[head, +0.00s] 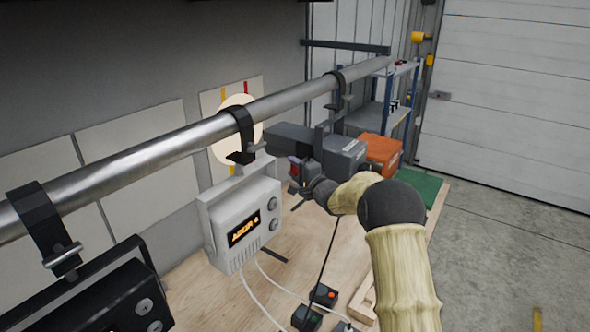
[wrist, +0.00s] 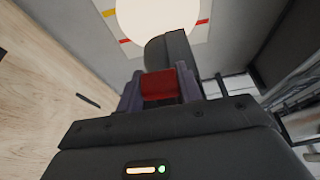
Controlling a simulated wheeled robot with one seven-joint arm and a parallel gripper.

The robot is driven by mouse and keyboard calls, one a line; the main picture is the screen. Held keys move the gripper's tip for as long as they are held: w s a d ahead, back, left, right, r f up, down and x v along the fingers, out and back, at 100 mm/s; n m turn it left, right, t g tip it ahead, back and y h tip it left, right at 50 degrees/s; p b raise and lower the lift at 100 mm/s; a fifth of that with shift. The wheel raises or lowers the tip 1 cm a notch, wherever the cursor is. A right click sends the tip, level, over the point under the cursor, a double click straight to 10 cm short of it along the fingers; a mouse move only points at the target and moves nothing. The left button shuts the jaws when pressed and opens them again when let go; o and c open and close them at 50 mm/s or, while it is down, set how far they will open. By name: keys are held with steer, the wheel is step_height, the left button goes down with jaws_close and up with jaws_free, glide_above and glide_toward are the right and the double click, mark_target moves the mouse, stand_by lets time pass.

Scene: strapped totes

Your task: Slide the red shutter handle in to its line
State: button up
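The red shutter handle (wrist: 158,85) sits between the two purple-grey fingers of my gripper (wrist: 160,92) in the wrist view. The fingers flank it closely on both sides, with no gap visible. In the head view my gripper (head: 303,172) is beside the dark grey lamp housing (head: 338,150) that hangs under the pipe, and a little red of the handle (head: 294,168) shows there. Part of the dark housing (wrist: 168,52) rises behind the handle in the wrist view. A bright round light spot (head: 230,140) lies on a wall panel with yellow and red marks. I cannot make out a line on the housing.
A metal pipe (head: 150,152) with black clamps runs above the workspace. A light grey box with an amber display (head: 242,215) hangs left of my gripper, and a black unit (head: 95,295) is nearer. Cables and small switch boxes (head: 306,318) lie on the wooden bench. An orange case (head: 382,150) stands behind.

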jaws_close()
steer(key=shift+w+d+r+p, duration=0.15)
steer(key=shift+w+d+p, duration=0.2)
steer(key=shift+p, duration=0.2)
steer(key=shift+w+d+p, duration=0.4)
steer(key=shift+w, duration=0.25)
steer(key=shift+w+d+p, duration=0.35)
steer(key=shift+w+p, duration=0.05)
steer(key=shift+w, duration=0.2)
steer(key=shift+f, duration=0.2)
steer(key=o, duration=0.7)
jaws_free()
